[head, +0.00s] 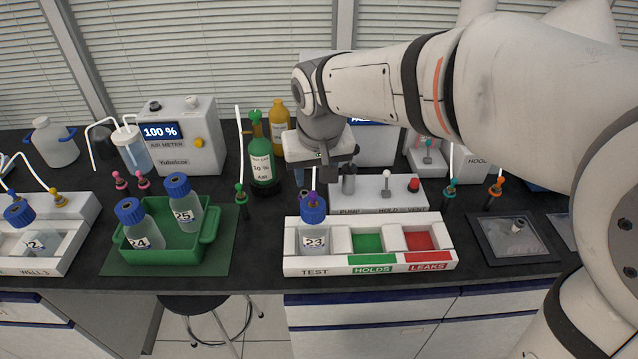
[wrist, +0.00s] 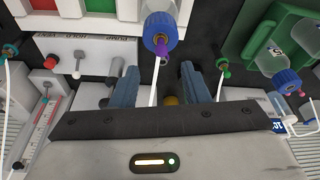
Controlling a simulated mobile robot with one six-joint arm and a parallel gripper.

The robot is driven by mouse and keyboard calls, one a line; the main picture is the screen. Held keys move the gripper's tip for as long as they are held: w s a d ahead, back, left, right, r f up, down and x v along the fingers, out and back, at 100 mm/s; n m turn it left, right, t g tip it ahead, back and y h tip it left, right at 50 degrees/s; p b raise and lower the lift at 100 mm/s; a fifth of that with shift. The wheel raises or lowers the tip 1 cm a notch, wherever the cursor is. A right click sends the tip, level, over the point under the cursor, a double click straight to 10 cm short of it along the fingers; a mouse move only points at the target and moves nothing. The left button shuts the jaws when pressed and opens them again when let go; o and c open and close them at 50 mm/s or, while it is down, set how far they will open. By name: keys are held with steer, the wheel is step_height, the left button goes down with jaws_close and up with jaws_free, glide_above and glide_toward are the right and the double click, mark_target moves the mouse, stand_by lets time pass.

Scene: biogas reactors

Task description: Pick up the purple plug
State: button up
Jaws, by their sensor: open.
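The purple plug (head: 312,198) sits at the blue cap of bottle 23 (head: 314,238), which stands upright in the TEST slot of the white rack. In the wrist view the purple plug (wrist: 162,52) shows against the blue cap (wrist: 161,32), with a white tube running from it between my fingers. My gripper (head: 320,165) hangs just above and behind the bottle; its fingers are partly hidden in the head view. In the wrist view my gripper (wrist: 161,82) is open and empty, a finger on each side of the tube, with the plug beyond the fingertips.
The white rack (head: 300,268) also has empty green HOLDS and red LEAKS slots. Behind it is the pump box (head: 395,197) with levers. At left, a green tray (head: 170,252) holds bottles 24 and 25. A green plug (head: 241,192) and tube stand between. Bottles and an air meter (head: 178,145) are behind.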

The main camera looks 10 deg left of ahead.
mark_target(313, 194)
steer(key=x, duration=0.4)
steer(key=p+x, duration=0.1)
steer(key=x, duration=0.1)
steer(key=shift+s+f, duration=0.2)
steer(key=shift+f, duration=0.25)
steer(key=shift+c, duration=0.5)
jaws_close()
